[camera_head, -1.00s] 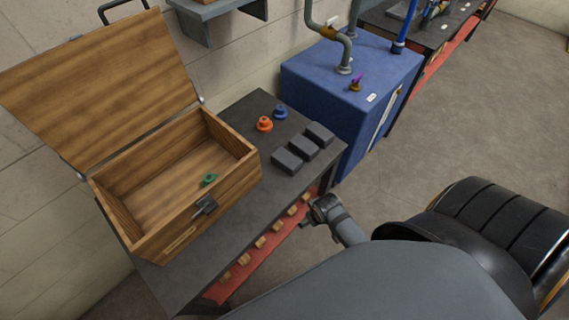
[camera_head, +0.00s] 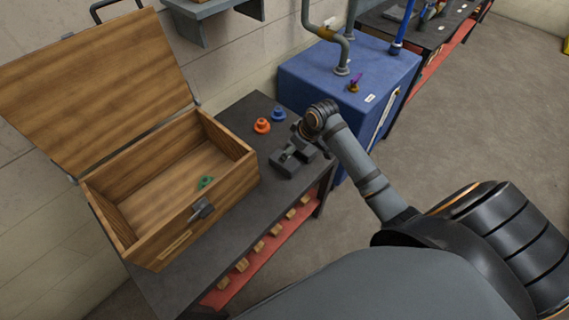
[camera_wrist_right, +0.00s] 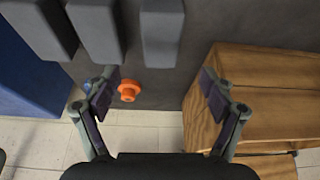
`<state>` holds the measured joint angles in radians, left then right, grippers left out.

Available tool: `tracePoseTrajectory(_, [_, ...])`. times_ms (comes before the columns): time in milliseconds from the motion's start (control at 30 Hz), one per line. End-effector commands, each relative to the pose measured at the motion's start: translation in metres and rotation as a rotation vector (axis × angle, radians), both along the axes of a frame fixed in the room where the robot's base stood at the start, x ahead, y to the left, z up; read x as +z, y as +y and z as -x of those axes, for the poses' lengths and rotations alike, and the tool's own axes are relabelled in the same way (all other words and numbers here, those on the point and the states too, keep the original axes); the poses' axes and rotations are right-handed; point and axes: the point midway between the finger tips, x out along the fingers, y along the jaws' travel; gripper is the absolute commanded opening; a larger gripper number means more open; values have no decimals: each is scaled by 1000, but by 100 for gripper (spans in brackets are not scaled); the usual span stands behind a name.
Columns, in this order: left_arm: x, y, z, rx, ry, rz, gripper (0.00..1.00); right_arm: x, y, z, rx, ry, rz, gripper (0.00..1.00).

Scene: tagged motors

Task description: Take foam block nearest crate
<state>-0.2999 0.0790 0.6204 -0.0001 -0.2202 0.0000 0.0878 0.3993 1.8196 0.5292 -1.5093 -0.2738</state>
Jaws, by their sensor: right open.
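Three dark grey foam blocks lie in a row on the dark tabletop. The block nearest the crate (camera_head: 283,166) shows partly in the head view, and in the right wrist view it is the rightmost block (camera_wrist_right: 162,34). The wooden crate (camera_head: 222,185) stands open to its left, and in the right wrist view the crate (camera_wrist_right: 265,95) is on the right. My right gripper (camera_wrist_right: 160,82) is open and empty over the table; the nearest block appears ahead of the gap between its fingers. In the head view my right gripper (camera_head: 299,143) partly hides the blocks. My left gripper is not in view.
An orange knob-like part (camera_head: 262,126) and a blue one (camera_head: 278,114) stand on the tabletop behind the blocks. A green part (camera_head: 205,182) lies inside the crate. A blue cabinet (camera_head: 335,85) stands right of the table. The front tabletop is clear.

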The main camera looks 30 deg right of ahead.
Motion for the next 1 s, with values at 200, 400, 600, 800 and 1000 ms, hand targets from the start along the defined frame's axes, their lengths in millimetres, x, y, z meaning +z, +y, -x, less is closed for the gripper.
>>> tracePoseTrajectory(200, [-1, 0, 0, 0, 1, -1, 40, -30, 6, -10, -2, 2, -3, 83])
tracePoseTrajectory(400, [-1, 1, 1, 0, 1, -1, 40, -49, 8, -17, -1, -1, -1, 83])
tracePoseTrajectory(600, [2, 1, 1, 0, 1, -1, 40, -61, 10, -20, -2, 2, -2, 83])
tracePoseTrajectory(800, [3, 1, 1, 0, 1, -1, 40, -93, 14, -29, -2, 1, -2, 83])
tracePoseTrajectory(1000, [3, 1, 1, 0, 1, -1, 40, -99, 15, -32, -1, -1, 2, 83])
